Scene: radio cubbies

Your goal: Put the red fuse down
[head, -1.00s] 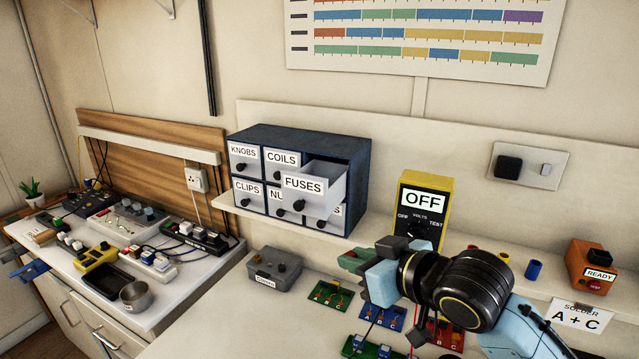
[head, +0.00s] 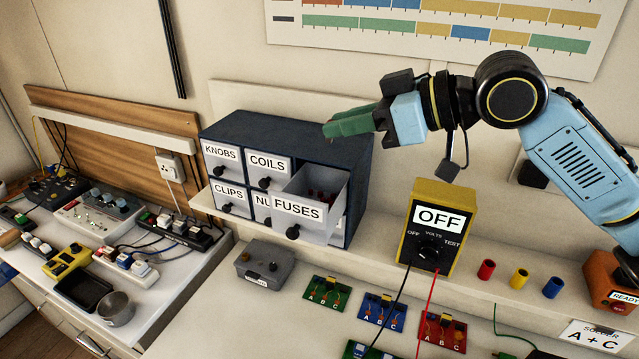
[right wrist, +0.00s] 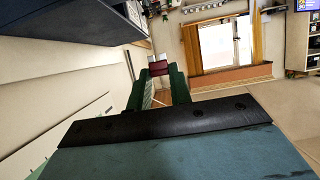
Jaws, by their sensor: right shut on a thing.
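My right gripper (head: 335,128) reaches in from the right, high above the wall shelf, its green fingers over the top right of the drawer cabinet. In the right wrist view its fingers (right wrist: 158,84) are shut on the red fuse (right wrist: 158,68), which shows as a dark red block at the tips. In the head view the fuse is too small or hidden to make out. The FUSES drawer (head: 297,210) is pulled out, below the fingertips, with dark red things (head: 320,194) inside. My left gripper is not in view.
The dark blue cabinet (head: 285,136) has its other visible drawers shut. A yellow meter (head: 440,207) reading OFF stands right of it, then red (head: 486,270), yellow (head: 519,278) and blue (head: 552,287) cups. Small circuit boards (head: 326,293) lie on the bench below.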

